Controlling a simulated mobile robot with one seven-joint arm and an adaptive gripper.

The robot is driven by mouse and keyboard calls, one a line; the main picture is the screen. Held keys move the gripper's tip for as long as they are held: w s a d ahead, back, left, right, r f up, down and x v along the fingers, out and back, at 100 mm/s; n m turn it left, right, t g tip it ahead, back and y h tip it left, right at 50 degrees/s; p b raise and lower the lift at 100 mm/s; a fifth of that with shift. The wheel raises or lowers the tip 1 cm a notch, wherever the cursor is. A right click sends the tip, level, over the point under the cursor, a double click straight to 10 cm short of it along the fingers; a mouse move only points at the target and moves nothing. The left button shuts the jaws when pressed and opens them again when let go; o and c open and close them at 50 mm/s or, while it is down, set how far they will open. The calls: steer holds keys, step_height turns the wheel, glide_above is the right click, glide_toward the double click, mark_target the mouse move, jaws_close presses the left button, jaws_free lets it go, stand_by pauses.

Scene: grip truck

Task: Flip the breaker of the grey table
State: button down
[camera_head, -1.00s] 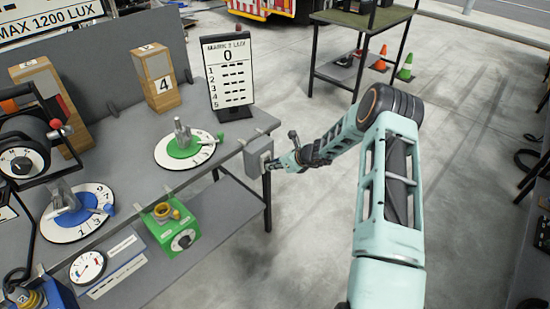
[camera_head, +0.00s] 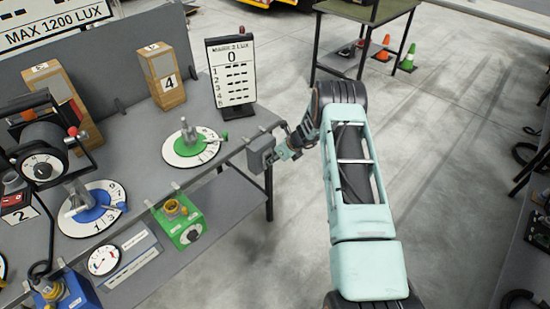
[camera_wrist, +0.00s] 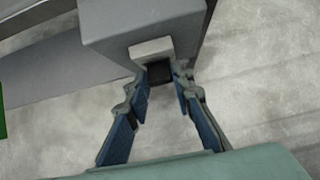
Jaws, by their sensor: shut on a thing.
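The grey table (camera_head: 133,152) stands on the left in the head view. The breaker is a grey box (camera_head: 261,154) fixed at the table's right front corner. In the wrist view the box (camera_wrist: 145,25) fills the upper middle, with a light grey block and a small dark switch (camera_wrist: 160,73) on its face. My gripper (camera_head: 284,150) is at the box's right side. In the wrist view my gripper's fingertips (camera_wrist: 164,77) close in on the dark switch from both sides. They partly cover it, so its exact position is hard to read.
On the table are a sign board (camera_head: 232,75), a green dial (camera_head: 190,150), a blue dial (camera_head: 93,210) and wooden blocks (camera_head: 161,76). A green box (camera_head: 180,222) sits at the front edge. The floor right of the table is open, with cones (camera_head: 408,58) farther back.

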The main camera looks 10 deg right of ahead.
steer(key=c, duration=1.7)
jaws_free()
steer(key=v, duration=1.2)
